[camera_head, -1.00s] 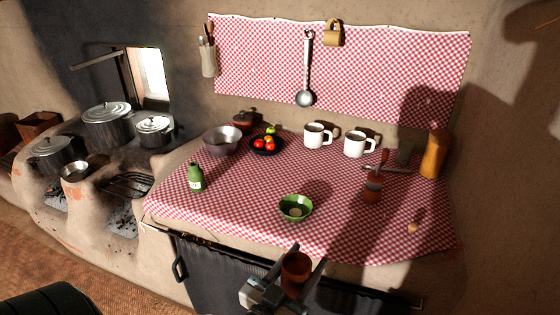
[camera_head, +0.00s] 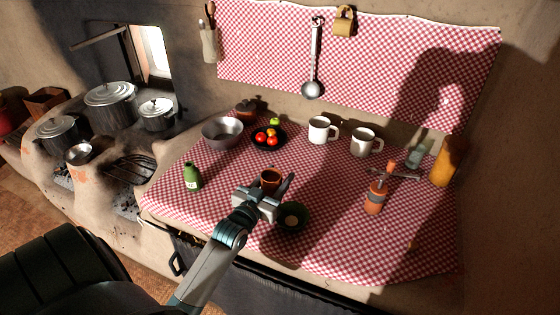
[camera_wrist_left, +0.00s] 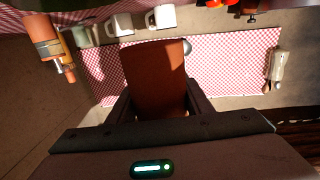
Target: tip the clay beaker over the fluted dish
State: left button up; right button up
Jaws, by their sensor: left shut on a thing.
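The brown clay beaker (camera_head: 271,177) is held in my left gripper (camera_head: 268,189), which is shut on it. In the head view the beaker looks about upright, with its dark opening showing; its contents cannot be made out. In the left wrist view the beaker (camera_wrist_left: 155,70) stands between the two fingers of the left gripper (camera_wrist_left: 160,103). The green fluted dish (camera_head: 294,219) is on the checked cloth, just right of and below the gripper in the head view, partly covered by it and in shadow. My right gripper is not in view.
A green bottle (camera_head: 192,177) stands left of the gripper. Behind are a grey bowl (camera_head: 222,132), a black fruit dish (camera_head: 266,143) and two white mugs (camera_head: 321,130). The cloth's front right is mostly clear.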

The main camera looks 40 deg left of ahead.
pick_arm(q)
jog(key=shift+w+a+r, duration=0.3)
jog(key=shift+w+a, duration=0.3)
jog(key=shift+a, duration=0.3)
